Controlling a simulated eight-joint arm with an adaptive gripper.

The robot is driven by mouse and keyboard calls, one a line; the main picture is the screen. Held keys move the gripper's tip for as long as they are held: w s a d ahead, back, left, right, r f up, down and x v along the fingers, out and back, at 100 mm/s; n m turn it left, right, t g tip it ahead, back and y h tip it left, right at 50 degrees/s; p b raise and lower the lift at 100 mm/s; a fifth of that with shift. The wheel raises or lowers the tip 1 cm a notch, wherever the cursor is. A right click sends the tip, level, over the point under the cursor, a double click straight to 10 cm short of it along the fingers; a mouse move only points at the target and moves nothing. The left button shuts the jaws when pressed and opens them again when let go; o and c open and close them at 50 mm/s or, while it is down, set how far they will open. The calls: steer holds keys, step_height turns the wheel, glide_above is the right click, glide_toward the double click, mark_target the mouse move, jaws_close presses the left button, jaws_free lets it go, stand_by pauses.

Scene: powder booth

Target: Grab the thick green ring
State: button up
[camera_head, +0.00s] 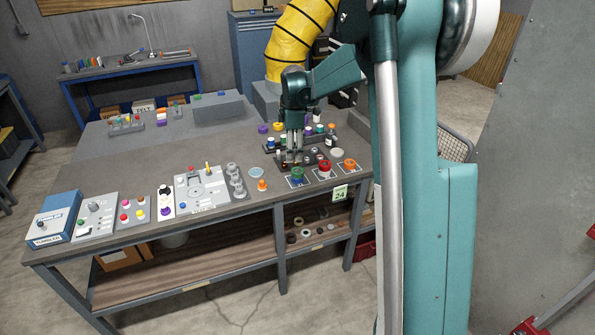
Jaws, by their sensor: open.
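A thick green ring (298,174) lies near the front edge of the workbench, on a small light-edged card or plate. A red ring (325,167) and an orange ring (349,164) sit to its right in the same row. My gripper (291,158) points down just behind and above the green ring, its fingers open. The fingers look empty, and I cannot tell their exact height above the bench. A dark mat or tray lies under the fingers.
The grey workbench (150,160) carries control boxes at the left, including a blue box (52,218). An orange piece (262,185) stands left of the green ring. Small coloured jars and parts crowd behind my gripper. The bench's middle back is mostly clear.

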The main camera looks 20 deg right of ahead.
mark_target(298, 168)
steer(key=w+d+f+n+g+p, duration=0.1)
steer(key=w+d+f+n+p, duration=0.3)
steer(key=w+f, duration=0.5)
steer(key=shift+w+d+f+g+p, duration=0.3)
steer(key=shift+d+f+p, duration=0.15)
steer(key=shift+d+f, duration=0.45)
steer(key=shift+f, duration=1.2)
steer(key=shift+s+d+f+p, duration=0.1)
steer(key=shift+f+p, duration=0.6)
steer(key=shift+f, duration=1.95)
steer(key=shift+c, duration=0.3)
